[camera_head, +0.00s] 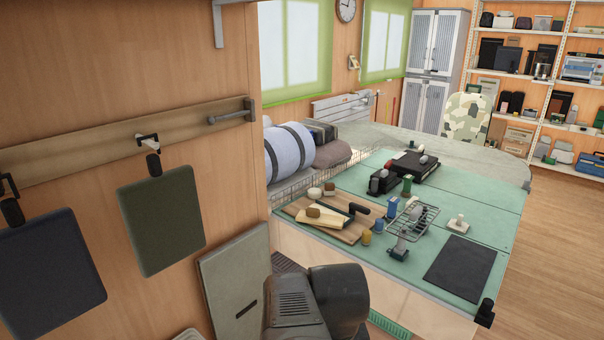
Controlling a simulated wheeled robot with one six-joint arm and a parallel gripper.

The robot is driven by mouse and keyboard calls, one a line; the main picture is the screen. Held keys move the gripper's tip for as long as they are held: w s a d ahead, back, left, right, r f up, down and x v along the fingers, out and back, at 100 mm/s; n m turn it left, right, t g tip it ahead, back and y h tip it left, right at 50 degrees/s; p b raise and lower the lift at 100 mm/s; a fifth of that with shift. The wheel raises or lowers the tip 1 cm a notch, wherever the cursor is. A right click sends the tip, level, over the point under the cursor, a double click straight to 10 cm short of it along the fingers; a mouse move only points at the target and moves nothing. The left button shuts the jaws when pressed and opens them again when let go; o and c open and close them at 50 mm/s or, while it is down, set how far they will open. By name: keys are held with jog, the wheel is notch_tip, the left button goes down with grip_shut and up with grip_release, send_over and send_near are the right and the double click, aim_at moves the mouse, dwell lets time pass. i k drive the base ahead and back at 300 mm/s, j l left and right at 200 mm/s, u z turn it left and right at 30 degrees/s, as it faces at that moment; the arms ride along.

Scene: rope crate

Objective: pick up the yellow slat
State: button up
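A pale yellow flat piece (322,219), which looks like the yellow slat, lies on a brown wooden board (352,236) at the near left of the green-topped workbench. A small brown block sits on or against its left part. A dark-handled tool (357,209) lies just right of it on the board. My gripper does not show; only a bulky dark grey arm part, probably mine, shows at the bottom centre, in front of the bench and apart from the slat.
The green workbench (482,222) also carries a wire rack (421,214), a dark mat (460,268), small bottles and black devices. A low wire fence edges its left side. Hanging panels (162,222) line the wooden wall at left. Floor is open at right.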

aim_at(311, 215)
jog(key=i+l+u, duration=0.1)
jog(key=i, duration=0.5)
jog(key=i+l+u, duration=0.1)
jog(key=i, duration=0.45)
jog(key=i+l+u, duration=0.15)
jog(key=i, duration=0.4)
